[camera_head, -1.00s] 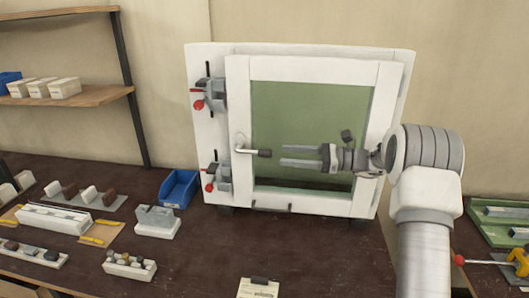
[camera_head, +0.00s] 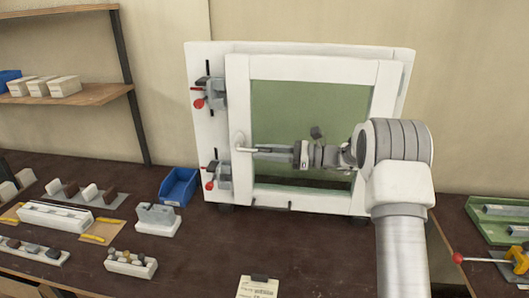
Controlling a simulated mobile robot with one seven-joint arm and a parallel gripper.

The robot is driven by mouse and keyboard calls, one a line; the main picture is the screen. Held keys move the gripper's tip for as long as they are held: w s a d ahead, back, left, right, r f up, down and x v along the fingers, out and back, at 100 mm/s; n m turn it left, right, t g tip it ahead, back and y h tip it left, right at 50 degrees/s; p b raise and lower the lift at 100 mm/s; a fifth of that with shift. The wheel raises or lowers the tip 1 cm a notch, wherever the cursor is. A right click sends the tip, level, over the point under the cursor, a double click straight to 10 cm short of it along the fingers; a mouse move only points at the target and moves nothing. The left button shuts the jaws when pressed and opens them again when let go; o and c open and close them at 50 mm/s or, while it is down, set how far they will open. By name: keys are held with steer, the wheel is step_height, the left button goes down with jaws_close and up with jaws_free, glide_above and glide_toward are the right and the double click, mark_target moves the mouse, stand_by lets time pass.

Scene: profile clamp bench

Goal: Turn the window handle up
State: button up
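The window handle (camera_head: 239,147) sits on the left upright of the white window sash (camera_head: 237,105), with its lever pointing right, roughly level. My gripper (camera_head: 257,150) comes from the right, in front of the green pane (camera_head: 310,105). Its fingertips are at the lever and overlap it in the head view. The lever's dark outer end is hidden by the fingers. The fingers look close together, but whether they are shut on the lever is too small to tell.
Two clamps with red-tipped levers, an upper (camera_head: 209,93) and a lower (camera_head: 217,176), hold the frame's left side. A blue bin (camera_head: 179,187) and a grey-white block (camera_head: 157,220) stand left of the window.

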jaws_close()
stand_by(1.0)
